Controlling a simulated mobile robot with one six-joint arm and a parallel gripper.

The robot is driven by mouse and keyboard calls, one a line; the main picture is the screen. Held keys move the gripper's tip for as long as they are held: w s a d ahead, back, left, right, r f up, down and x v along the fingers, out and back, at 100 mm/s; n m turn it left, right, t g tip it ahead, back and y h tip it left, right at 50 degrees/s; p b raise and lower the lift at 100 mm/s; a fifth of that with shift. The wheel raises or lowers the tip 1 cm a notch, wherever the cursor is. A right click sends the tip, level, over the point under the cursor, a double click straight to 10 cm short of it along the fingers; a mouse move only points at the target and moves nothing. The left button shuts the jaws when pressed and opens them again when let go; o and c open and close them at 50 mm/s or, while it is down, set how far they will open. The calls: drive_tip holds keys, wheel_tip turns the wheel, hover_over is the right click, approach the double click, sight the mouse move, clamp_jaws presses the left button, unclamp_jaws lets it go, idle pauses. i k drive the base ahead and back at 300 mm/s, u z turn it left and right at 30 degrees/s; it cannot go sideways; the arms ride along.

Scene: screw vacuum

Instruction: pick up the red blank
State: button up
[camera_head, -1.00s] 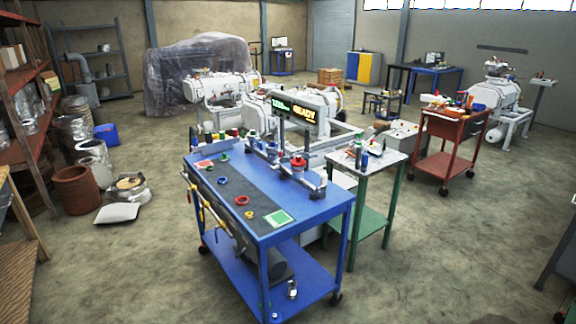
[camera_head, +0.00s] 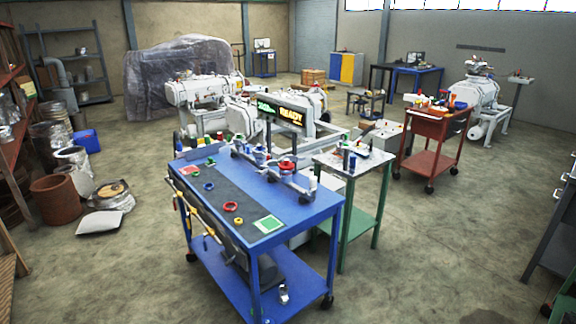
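A blue cart (camera_head: 328,207) stands in front of me with a dark mat (camera_head: 222,188) on its top. A red ring (camera_head: 230,206) lies flat on the mat, with a small yellow ring (camera_head: 238,221) nearer the front edge. A blue ring (camera_head: 208,186) and a green ring (camera_head: 211,161) lie farther back. A red-topped round part (camera_head: 297,163) stands on the rail along the cart's right side. I cannot tell which red piece is the blank. My gripper is not in view.
A green-legged table (camera_head: 375,161) stands close at the cart's right. A red cart (camera_head: 440,128) is farther back right. A dark cabinet (camera_head: 556,225) is at the right edge. The floor between the green-legged table and the cabinet is clear.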

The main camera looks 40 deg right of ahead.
sight(286, 164)
drive_tip(key=i, duration=0.85)
drive_tip(key=u, duration=0.05)
